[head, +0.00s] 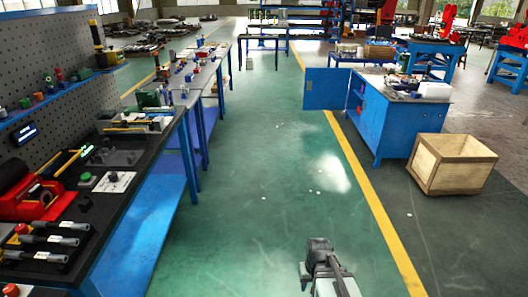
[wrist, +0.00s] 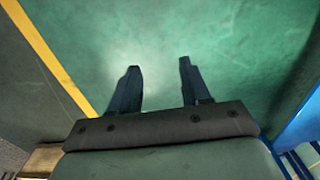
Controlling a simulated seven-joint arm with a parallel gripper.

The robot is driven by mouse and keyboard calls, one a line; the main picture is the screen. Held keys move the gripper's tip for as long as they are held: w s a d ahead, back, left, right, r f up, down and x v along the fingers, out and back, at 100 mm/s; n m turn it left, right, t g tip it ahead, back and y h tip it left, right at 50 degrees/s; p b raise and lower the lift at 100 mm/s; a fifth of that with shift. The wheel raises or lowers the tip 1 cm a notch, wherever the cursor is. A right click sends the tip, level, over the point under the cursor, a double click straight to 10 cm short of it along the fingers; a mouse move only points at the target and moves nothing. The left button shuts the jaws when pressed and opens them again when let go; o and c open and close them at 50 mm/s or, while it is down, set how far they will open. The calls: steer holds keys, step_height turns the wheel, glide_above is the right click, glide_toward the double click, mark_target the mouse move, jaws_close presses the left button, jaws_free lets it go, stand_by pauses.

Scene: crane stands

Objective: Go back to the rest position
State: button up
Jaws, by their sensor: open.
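My gripper shows in the wrist view (wrist: 158,82) with its two dark fingers spread apart. Nothing is between the fingers, and only green floor lies beyond them. In the head view part of my arm shows at the bottom, right of centre, over the green floor; the fingers cannot be made out there. My gripper is clear of the benches and touches nothing that I can see.
A long workbench (head: 160,215) with tools and a pegboard (head: 60,75) runs along the left. A blue cabinet (head: 385,125) with an open door and a wooden crate (head: 452,163) stand at the right. The green floor (head: 250,200) between them is free, with a yellow line (head: 375,205).

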steer(key=s+f+g, duration=0.3)
steer(key=s+f, duration=0.7)
steer(key=s, duration=0.5)
steer(key=s+f+g, duration=0.3)
steer(key=s+f, duration=0.7)
steer(key=s, duration=0.5)
steer(key=shift+d+f+g, duration=0.25)
steer(key=shift+f+g, duration=0.1)
steer(key=shift+g, duration=0.05)
steer(key=shift+s, duration=0.1)
stand_by(0.4)
